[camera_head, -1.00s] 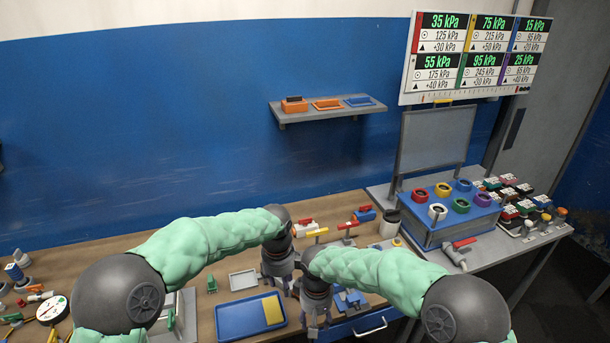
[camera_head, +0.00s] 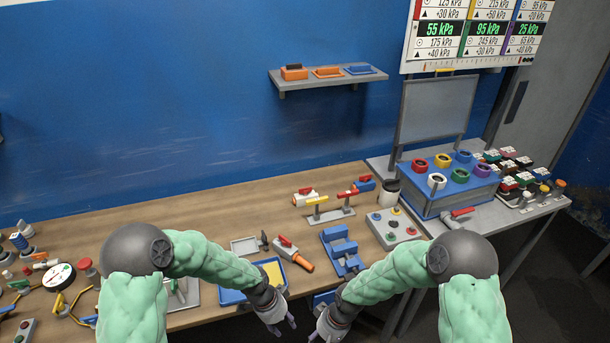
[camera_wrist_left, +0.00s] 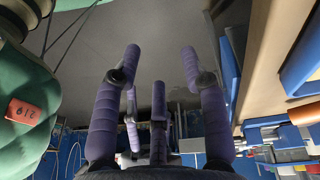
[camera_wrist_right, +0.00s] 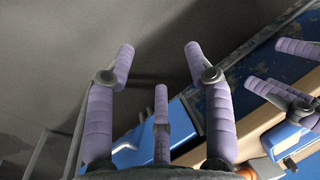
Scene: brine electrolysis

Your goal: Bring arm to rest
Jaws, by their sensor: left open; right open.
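My left gripper (camera_head: 284,326) is in front of the bench edge in the head view, below the blue tray with the yellow pad. Its purple fingers are apart and empty in the left wrist view (camera_wrist_left: 160,65). My right gripper (camera_head: 318,335) is just to its right, also in front of the bench, partly cut by the picture's lower edge. Its fingers are spread and empty in the right wrist view (camera_wrist_right: 158,65). Both arms bend inward, so the two grippers are close together, with a small gap between them.
The wooden bench (camera_head: 130,220) carries a blue tray (camera_head: 232,297), a red-and-orange valve (camera_head: 294,254), a blue fixture (camera_head: 342,250) and a grey button box (camera_head: 393,229). A blue box with coloured rings (camera_head: 447,205) stands at the right. Grey floor lies before the bench.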

